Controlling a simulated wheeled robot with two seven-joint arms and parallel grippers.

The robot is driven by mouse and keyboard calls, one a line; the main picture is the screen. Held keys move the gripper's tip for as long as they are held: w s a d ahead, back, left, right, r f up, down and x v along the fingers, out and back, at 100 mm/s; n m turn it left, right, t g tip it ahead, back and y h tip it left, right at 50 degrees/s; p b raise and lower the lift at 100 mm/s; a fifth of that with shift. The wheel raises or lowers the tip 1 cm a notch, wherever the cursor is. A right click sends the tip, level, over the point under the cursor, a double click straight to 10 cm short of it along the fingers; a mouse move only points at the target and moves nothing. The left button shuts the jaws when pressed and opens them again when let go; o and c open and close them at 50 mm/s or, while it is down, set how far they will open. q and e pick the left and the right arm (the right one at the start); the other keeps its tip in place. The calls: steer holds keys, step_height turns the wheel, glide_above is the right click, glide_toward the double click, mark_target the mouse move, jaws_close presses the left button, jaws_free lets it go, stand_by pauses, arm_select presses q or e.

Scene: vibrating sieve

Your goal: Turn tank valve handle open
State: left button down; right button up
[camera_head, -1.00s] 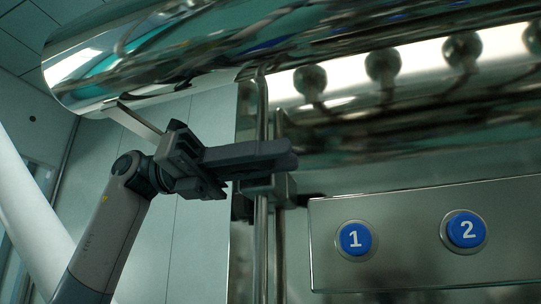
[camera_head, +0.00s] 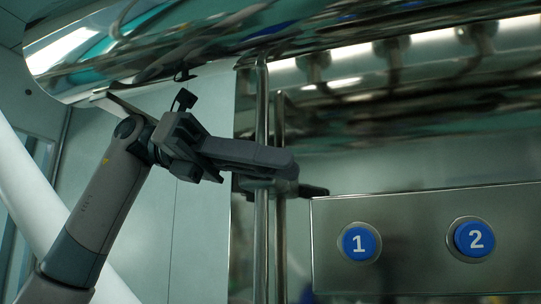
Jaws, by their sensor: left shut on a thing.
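A tall vertical steel bar (camera_head: 262,240), which looks like the handle, stands left of the button panel. My left gripper (camera_head: 268,172) comes in from the left and is shut across this bar at mid-height, hiding a short stretch of it. A dark piece behind the bar could be the far finger or a reflection. A second thin bar close to the right may be a reflection in the polished metal. My right gripper is not in view.
The large shiny tank (camera_head: 60,50) hangs across the top. A flat metal strip (camera_head: 112,102) sits below its left end, behind my left arm.

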arm_select(q)
steer(key=c, duration=1.6)
jaws_free()
steer(key=shift+c, duration=0.2)
steer(key=shift+a, duration=0.15)
steer(key=shift+w+a+r+b, duration=0.1)
steer(key=shift+w+a+b, duration=0.15)
steer(key=shift+a+b, duration=0.35)
steer(key=w+a+b, duration=0.2)
steer(key=w+a, duration=0.2)
steer(key=a, duration=0.8)
steer(key=shift+a+r+b, duration=0.3)
steer(key=shift+a+r, duration=0.05)
steer(key=shift+w, duration=0.1)
